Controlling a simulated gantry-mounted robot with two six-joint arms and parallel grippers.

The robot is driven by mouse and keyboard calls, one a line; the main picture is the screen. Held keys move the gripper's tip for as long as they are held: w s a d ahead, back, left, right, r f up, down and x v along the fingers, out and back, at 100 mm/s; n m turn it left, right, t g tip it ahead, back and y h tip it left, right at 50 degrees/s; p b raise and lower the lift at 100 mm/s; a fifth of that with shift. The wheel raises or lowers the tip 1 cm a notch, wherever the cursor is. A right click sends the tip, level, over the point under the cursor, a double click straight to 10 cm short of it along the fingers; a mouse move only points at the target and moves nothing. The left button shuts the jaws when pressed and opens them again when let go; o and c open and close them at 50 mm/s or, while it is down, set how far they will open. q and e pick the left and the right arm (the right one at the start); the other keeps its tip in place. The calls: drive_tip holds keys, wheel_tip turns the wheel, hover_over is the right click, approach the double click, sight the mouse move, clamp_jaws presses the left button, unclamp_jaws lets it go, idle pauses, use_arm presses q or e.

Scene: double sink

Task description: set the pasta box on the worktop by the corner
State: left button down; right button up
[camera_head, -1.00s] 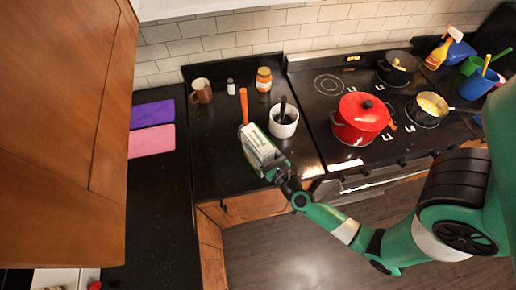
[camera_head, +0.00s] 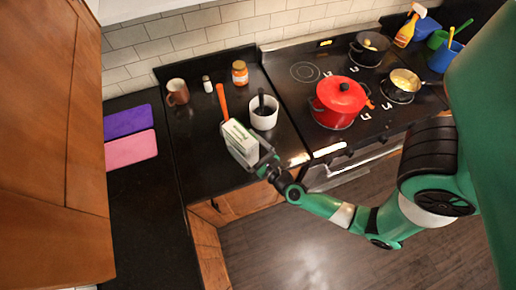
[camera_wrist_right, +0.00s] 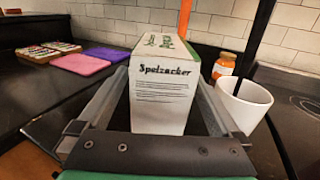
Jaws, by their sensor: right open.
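The pasta box (camera_head: 240,145) is white and green and stands upright on the black worktop (camera_head: 205,165), near its front edge. My right gripper (camera_head: 262,160) is open at the near side of the box. In the right wrist view its fingers (camera_wrist_right: 162,85) lie on either side of the box, with a visible gap at each side. The box's base is hidden behind the gripper there. My left gripper is not in view.
A white mug (camera_head: 263,119) with a dark utensil stands right of the box, and an orange-handled utensil (camera_head: 222,100) is behind it. A brown mug (camera_head: 177,92) and orange jar (camera_head: 240,73) stand farther back. A red pot (camera_head: 338,103) is on the stove. Worktop left of the box is clear.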

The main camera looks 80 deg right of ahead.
drive_tip(key=v, duration=0.8)
drive_tip(key=shift+s+a, duration=0.2)
drive_tip(key=shift+a, duration=0.1)
drive_tip(key=shift+s+a, duration=0.25)
drive_tip(key=shift+s, duration=0.4)
